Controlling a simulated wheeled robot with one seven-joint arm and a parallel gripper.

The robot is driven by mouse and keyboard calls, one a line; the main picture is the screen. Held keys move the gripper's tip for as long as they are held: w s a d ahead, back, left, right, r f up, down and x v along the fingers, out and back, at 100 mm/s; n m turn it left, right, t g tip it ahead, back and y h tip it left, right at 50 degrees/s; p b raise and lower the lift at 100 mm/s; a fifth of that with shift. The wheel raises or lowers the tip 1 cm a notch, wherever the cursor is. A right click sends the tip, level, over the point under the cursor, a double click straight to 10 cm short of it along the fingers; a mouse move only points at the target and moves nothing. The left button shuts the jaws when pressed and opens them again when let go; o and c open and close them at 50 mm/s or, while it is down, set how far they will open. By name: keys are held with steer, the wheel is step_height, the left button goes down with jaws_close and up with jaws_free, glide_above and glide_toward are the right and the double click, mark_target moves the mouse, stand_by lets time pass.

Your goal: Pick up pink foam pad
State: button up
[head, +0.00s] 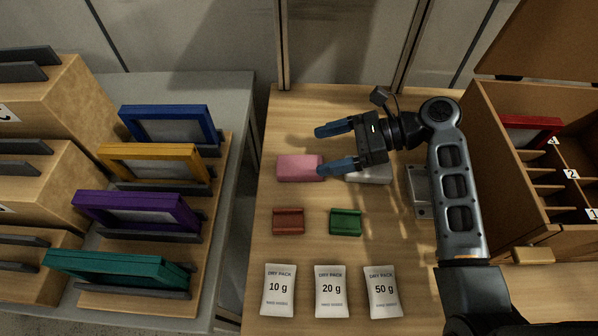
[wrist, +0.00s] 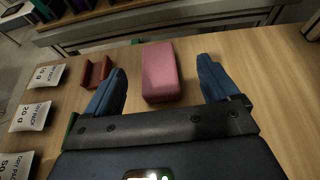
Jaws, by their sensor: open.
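The pink foam pad (head: 297,168) lies flat on the wooden table, toward its left side in the head view. In the wrist view the pink pad (wrist: 160,72) sits ahead of my gripper, between the lines of its two fingers. My gripper (head: 328,149) is open, with blue fingers pointing left. In the head view the lower fingertip is at the pad's right end; I cannot tell whether it touches. In the wrist view my gripper (wrist: 162,88) has nothing held between its fingers.
A red holder (head: 288,221) and a green holder (head: 345,222) stand below the pad. Dry packs (head: 331,291) lie at the front. A pale block (head: 369,174) is partly hidden under my gripper. A wooden cabinet (head: 490,150) stands right; a rack of coloured frames (head: 150,220) stands left, across a gap.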

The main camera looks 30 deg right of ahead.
mark_target(282, 164)
steer(key=shift+w+a+f, duration=0.1)
steer(key=shift+a+f, duration=0.1)
steer(key=shift+f, duration=0.35)
steer(key=x, duration=0.7)
steer(key=shift+a+r, duration=0.15)
steer(key=shift+a, duration=0.2)
steer(key=shift+c, duration=0.2)
steer(key=c, duration=1)
